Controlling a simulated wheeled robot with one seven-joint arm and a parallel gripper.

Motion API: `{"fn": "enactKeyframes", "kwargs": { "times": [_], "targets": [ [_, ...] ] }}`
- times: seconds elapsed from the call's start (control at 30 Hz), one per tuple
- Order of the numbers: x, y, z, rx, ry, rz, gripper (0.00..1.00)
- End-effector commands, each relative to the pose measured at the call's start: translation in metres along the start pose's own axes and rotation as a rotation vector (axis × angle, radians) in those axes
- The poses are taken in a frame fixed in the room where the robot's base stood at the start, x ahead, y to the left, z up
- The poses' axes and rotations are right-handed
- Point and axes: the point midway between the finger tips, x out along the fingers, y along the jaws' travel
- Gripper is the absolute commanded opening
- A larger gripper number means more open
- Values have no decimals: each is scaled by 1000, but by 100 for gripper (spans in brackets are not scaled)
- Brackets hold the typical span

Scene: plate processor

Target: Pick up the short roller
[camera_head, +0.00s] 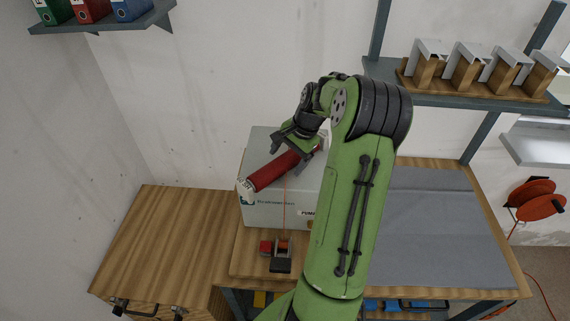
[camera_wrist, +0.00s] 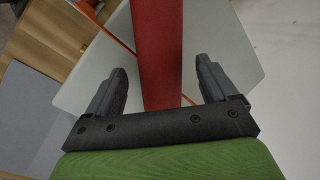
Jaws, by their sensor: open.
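A red roller (camera_head: 272,172) with a pale, marked end lies slanted on top of the white processor box (camera_head: 262,213). It is the only roller I can make out, and its far end is partly hidden by my arm. My gripper (camera_head: 291,156) is over the roller's upper right part. In the wrist view the red roller (camera_wrist: 156,50) runs lengthwise through the gap between the two dark fingers of my gripper (camera_wrist: 162,75). The fingers are apart, with a visible gap on each side of the roller. I cannot tell how far the fingertips reach down beside it.
A small red and black device (camera_head: 277,252) sits on the wooden bench in front of the box. A grey mat (camera_head: 430,215) covers the bench at right. A shelf (camera_head: 470,97) with wooden holders is at upper right. The left wooden surface (camera_head: 165,235) is clear.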

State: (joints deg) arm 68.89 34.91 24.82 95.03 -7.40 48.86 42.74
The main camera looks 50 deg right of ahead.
Motion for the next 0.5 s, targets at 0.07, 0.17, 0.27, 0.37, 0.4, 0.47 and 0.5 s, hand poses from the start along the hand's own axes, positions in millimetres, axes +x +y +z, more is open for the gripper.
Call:
{"fn": "enactKeyframes", "kwargs": {
  "times": [0.07,0.17,0.27,0.37,0.4,0.47,0.5],
  "targets": [
    [6,0,0,-1,1,-1,86],
    [6,0,0,0,2,-1,86],
    [6,0,0,0,2,-1,84],
    [6,0,0,0,2,-1,69],
    [6,0,0,0,2,-1,63],
    [6,0,0,0,2,-1,54],
    [6,0,0,0,2,-1,48]
  ]
}}
